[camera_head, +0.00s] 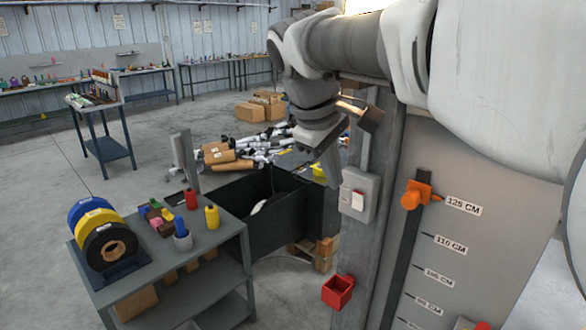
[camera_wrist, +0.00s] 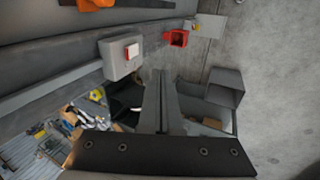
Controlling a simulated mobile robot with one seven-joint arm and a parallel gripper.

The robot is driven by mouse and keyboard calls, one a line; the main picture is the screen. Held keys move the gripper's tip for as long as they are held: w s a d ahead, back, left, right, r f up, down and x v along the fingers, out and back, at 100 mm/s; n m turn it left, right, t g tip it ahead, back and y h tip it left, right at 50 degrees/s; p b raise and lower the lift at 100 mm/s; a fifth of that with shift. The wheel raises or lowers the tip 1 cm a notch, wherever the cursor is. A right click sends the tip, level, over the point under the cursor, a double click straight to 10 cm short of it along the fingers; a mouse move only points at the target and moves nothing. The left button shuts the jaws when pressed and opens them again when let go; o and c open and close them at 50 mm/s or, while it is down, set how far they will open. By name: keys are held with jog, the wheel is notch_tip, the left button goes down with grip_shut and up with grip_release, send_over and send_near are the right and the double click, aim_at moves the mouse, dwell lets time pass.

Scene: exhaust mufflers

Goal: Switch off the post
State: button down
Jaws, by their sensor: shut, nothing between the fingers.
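The grey post (camera_head: 352,260) stands in the middle of the head view. On it is a light grey switch box (camera_head: 346,208) with a white and red rocker (camera_head: 357,200). The switch box also shows in the wrist view (camera_wrist: 115,66), its rocker (camera_wrist: 132,51) facing out. I cannot tell which way the rocker is tipped. My gripper (camera_head: 332,182) is above and left of the box in the head view, apart from it. In the wrist view my gripper (camera_wrist: 160,75) is shut and empty, its fingertips to the right of the box.
A red open bin (camera_head: 337,291) is fixed low on the post. An orange clamp (camera_head: 412,195) sits on a height scale board (camera_head: 455,245) to the right. A grey cart (camera_head: 215,240) with tape rolls and bottles stands left. Mufflers and cardboard boxes lie behind.

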jog(key=shift+w+a+r, duration=0.25)
jog(key=shift+w+r, duration=0.05)
jog(key=shift+w, duration=0.2)
jog(key=shift+f, duration=0.1)
send_near(356, 205)
jog(key=shift+s+a+p+x, duration=0.1)
jog(key=shift+a+p+x, duration=0.05)
jog(key=shift+x, duration=1.1)
jog(key=shift+s+a+p+x, duration=0.1)
jog(key=shift+s+p+x, duration=0.05)
jog(key=shift+x, duration=1.05)
jog(key=shift+f, duration=0.15)
jog(key=shift+w+d, duration=0.2)
jog(key=shift+w, duration=0.05)
jog(key=shift+p, duration=0.3)
